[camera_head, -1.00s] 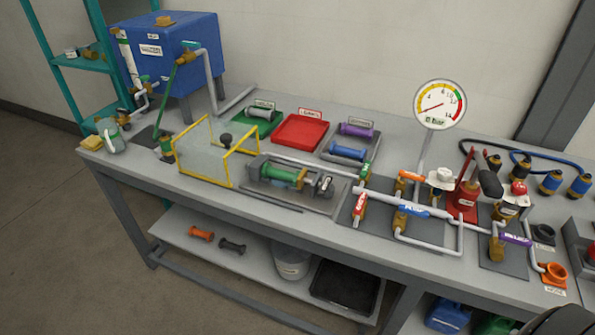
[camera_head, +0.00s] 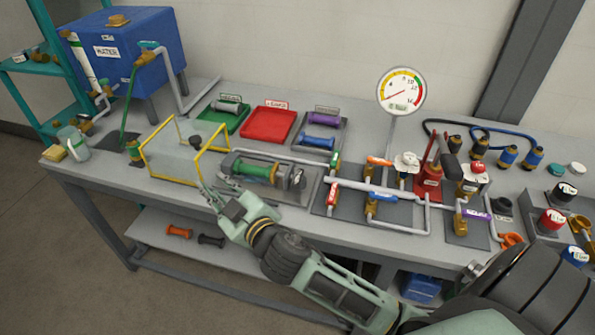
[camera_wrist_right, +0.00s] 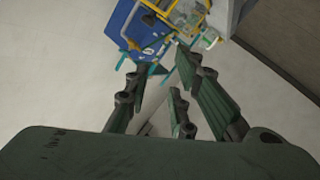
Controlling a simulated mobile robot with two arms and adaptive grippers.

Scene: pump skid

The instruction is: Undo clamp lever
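The clamp fixture (camera_head: 312,188) is a grey plate on the bench holding a green cylinder (camera_head: 255,170) lying on its side. Metal clamp parts (camera_head: 294,177) stand at the cylinder's right end; I cannot clearly make out the lever among them. A yellow-framed clear guard (camera_head: 160,152) stands just left of the cylinder, with a black knob (camera_head: 196,141) by it. My right gripper (camera_head: 214,187) is open and empty over the bench's front edge, in front of the guard and cylinder, touching neither. Its spread fingers also show in the right wrist view (camera_wrist_right: 160,90). My left gripper is not in view.
Right of the fixture are white pipes with coloured valve handles (camera_head: 381,197), a pressure gauge (camera_head: 401,91) and a red hand pump (camera_head: 432,175). Green and red trays (camera_head: 268,124) lie behind. A blue water tank (camera_head: 140,55) stands at the back left.

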